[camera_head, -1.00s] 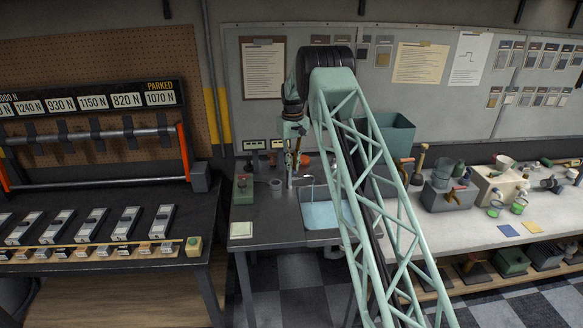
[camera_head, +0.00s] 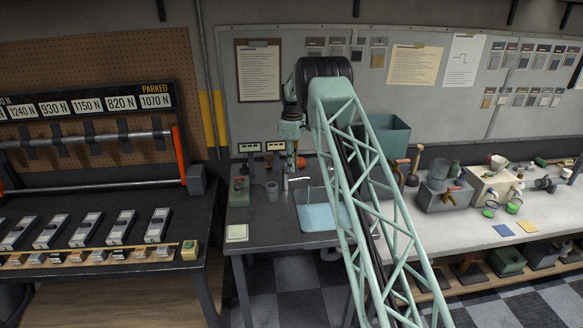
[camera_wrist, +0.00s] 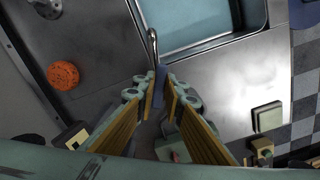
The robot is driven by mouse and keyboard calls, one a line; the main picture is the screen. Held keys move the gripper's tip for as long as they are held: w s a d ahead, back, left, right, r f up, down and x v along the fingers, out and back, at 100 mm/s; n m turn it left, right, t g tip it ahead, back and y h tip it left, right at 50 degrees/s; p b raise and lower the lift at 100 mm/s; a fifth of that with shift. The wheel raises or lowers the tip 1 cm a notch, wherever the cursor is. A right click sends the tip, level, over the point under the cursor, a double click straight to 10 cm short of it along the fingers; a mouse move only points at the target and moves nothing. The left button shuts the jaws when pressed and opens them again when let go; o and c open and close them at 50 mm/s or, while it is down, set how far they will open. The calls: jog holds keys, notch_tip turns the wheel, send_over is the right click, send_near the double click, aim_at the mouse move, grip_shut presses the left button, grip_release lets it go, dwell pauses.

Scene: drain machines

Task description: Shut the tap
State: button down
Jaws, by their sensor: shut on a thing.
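The tap's metal spout (camera_wrist: 152,42) rises at the near edge of the blue sink basin (camera_wrist: 195,22) in the wrist view. My gripper (camera_wrist: 160,84) has its fingers around a narrow blue-grey piece (camera_wrist: 159,88) just behind the spout, which looks like the tap's lever. Its lower part and the tap's body are mostly hidden by the fingers. In the head view, my gripper (camera_head: 294,166) points down at the back left of the sink (camera_head: 322,214), over the tap. I cannot tell there whether water runs.
A pale pad (camera_head: 237,232), a grey cup (camera_head: 271,186) and a green box (camera_head: 240,190) stand on the dark counter left of the sink. A green bin (camera_head: 388,136) stands behind my arm.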

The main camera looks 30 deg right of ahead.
jog(key=shift+w+d+n, duration=0.15)
jog(key=shift+w+n, duration=0.1)
jog(key=shift+n, duration=0.7)
jog(key=shift+w+d+n, duration=0.2)
jog(key=shift+w+n, duration=0.05)
jog(key=shift+n, duration=0.75)
jog(key=shift+w+d+n, duration=0.15)
jog(key=shift+w+n, duration=0.1)
jog(key=shift+n, duration=0.7)
jog(key=c, duration=2.7)
grip_release()
jog(key=shift+r, duration=0.15)
jog(key=shift+r, duration=5.9)
